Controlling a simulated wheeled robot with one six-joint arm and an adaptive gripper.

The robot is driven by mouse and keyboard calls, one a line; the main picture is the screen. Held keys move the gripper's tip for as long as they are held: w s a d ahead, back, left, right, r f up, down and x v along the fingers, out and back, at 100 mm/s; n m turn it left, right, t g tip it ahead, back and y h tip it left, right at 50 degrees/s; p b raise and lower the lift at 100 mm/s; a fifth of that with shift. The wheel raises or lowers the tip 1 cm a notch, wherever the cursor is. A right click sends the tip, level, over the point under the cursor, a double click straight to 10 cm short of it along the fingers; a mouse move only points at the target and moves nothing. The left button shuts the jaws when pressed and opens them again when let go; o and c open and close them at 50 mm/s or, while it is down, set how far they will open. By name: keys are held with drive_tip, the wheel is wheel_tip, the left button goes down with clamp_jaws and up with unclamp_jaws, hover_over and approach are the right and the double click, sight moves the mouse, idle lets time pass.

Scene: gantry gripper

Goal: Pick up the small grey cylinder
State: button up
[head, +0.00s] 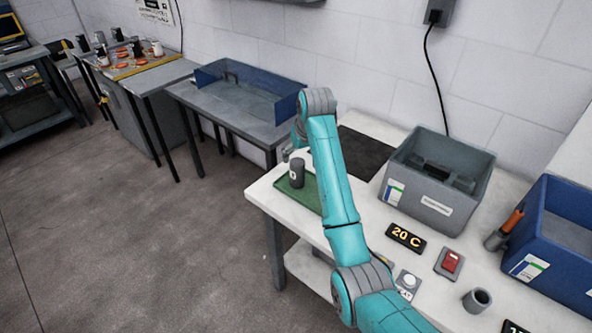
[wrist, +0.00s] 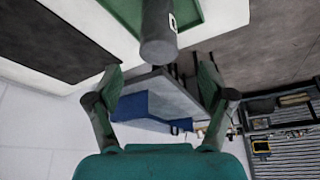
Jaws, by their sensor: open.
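The small grey cylinder (head: 297,172) stands upright on a green tray (head: 312,191) at the left end of the white table. It has a white label with a dark mark. In the wrist view the cylinder (wrist: 157,38) is at the top centre, with the green tray (wrist: 122,13) behind it. My gripper (wrist: 160,80) is open and empty, its two fingers spread to either side of the cylinder's line. The cylinder appears just beyond the fingertips, not between them. In the head view my arm hides most of the gripper, behind the cylinder.
A grey bin (head: 440,205), a dark mat (head: 366,150) and a blue bin (head: 560,270) stand on the white table (head: 375,220). A temperature display (head: 406,238), a red switch (head: 450,262) and a hollow grey cup (head: 477,300) are nearer. A blue-walled bench (head: 235,105) stands beyond.

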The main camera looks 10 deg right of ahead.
sight(299, 164)
drive_tip(key=x, duration=0.2)
drive_tip(key=shift+w+f, duration=0.15)
drive_tip(key=shift+f, duration=0.2)
drive_tip(key=shift+s+x, duration=0.15)
drive_tip(key=shift+x, duration=1.2)
drive_tip(key=shift+s+x, duration=0.1)
drive_tip(key=shift+x, duration=1.2)
drive_tip(key=shift+d+f, duration=0.1)
clamp_jaws()
